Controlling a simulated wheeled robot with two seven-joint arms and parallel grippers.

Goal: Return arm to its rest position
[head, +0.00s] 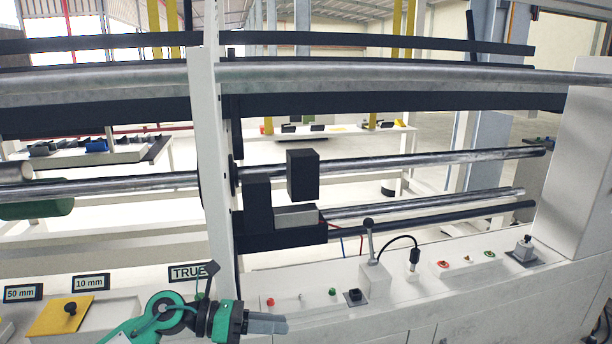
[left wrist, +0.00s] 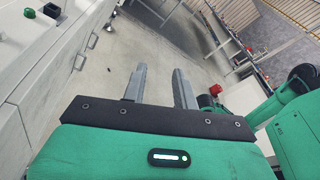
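My left arm (head: 160,318) is green and black and comes in at the bottom of the head view, in front of the white console (head: 340,290). My left gripper (head: 266,323) points to the right, low along the console's front edge. In the left wrist view its two grey fingers (left wrist: 160,85) stand apart with nothing between them, over the bare floor. My right gripper is in neither view.
The console carries a lever (head: 370,240), several coloured buttons and a yellow plate (head: 60,317) at the left. A white upright (head: 212,150) and steel rollers (head: 400,75) stand behind. Grey floor (left wrist: 125,50) is open beside the white cabinet drawers (left wrist: 40,75).

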